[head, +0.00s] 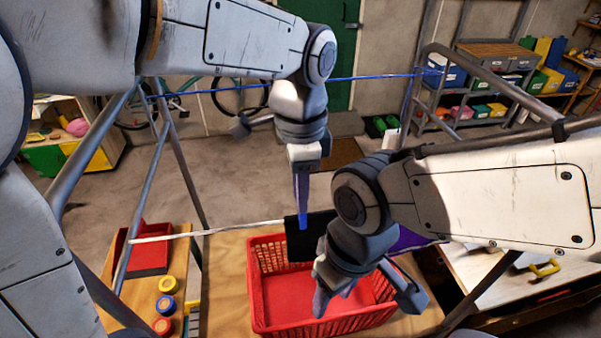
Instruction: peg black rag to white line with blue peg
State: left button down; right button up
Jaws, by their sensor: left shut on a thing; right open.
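The black rag (298,247) hangs at the white line (218,231), over the back of the red basket; my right arm hides part of it. My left gripper (303,212) points down at the rag's upper edge and is shut on the blue peg (303,222). The peg overlaps the rag's top in the picture; I cannot tell whether it grips the rag and line. My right gripper (368,298) is open, in front of the rag and above the basket. I see nothing between its fingers.
The red basket (258,318) stands on a wooden top. A blue line (370,78) crosses farther back on the metal frame. Purple cloth (410,240) shows behind my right arm. A red tray (150,262) and several round coloured tubs (168,285) are at left.

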pick_arm(q)
jog(key=shift+f+b, duration=0.55)
jog(key=shift+f, duration=0.45)
jog(key=c, duration=0.6)
grip_release()
jog(key=shift+r, duration=0.2)
